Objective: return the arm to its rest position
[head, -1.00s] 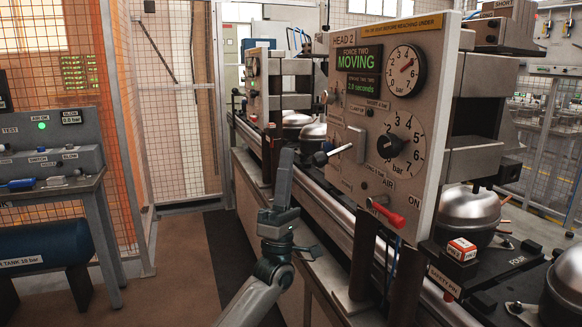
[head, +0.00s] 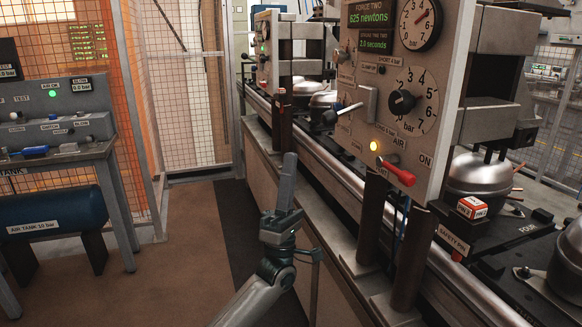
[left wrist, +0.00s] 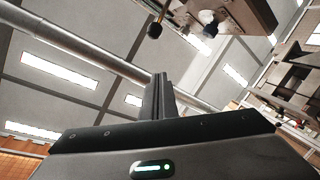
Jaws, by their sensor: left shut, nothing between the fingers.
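My left gripper (head: 287,172) is in the lower middle of the head view, pointing up, with its fingers together and nothing between them. It stands in front of the conveyor line, to the left of the grey control panel (head: 352,124), apart from it. In the left wrist view the shut fingers (left wrist: 158,95) point up toward the ceiling, with no object at their tips. My right gripper is in neither view.
The panel carries gauges (head: 420,22), a red lever (head: 398,173) and a lit yellow lamp (head: 373,145). Compressors (head: 482,178) stand on the line at right. A test bench (head: 60,160) with a blue air tank (head: 60,222) is at left. The brown floor (head: 170,250) between is clear.

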